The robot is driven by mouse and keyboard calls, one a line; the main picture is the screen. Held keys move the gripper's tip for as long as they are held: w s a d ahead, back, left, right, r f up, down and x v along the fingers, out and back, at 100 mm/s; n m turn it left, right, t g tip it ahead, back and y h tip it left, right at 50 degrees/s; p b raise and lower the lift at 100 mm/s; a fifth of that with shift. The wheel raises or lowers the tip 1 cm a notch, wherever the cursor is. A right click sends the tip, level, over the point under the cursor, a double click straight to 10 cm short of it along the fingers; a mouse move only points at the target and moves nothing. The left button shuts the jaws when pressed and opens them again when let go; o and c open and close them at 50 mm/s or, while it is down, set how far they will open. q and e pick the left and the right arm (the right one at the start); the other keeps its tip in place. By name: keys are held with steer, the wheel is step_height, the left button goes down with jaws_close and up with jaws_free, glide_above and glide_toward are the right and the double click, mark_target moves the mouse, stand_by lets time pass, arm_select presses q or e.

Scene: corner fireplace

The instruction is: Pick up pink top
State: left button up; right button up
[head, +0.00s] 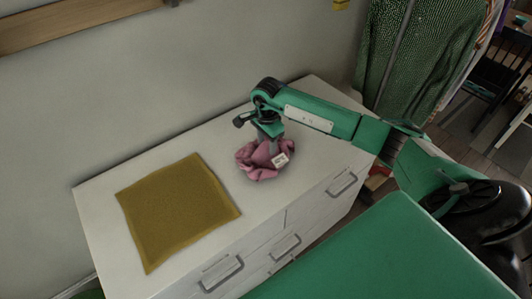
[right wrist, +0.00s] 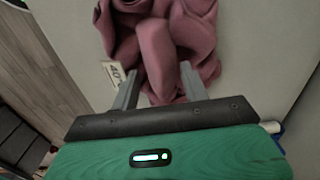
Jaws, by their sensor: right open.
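The pink top (head: 250,164) lies crumpled in a small heap on the white dresser, right of its middle in the head view. A pale label with dark print shows on it. My right gripper (head: 277,148) points down at the top from above. In the right wrist view the top (right wrist: 148,50) fills the upper middle. The two fingers of my right gripper (right wrist: 159,90) are apart, with a fold of pink cloth between them. I cannot tell whether they touch the cloth. My left gripper is not in view.
A mustard-yellow square cloth (head: 178,211) lies flat on the left of the white dresser (head: 222,139). The dresser has drawers with metal handles at its front. A wall stands behind it. Patterned green clothing (head: 415,50) hangs at the upper right.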

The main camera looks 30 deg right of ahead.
steer(key=shift+c, duration=0.3)
jaws_close()
steer(key=shift+r, duration=0.1)
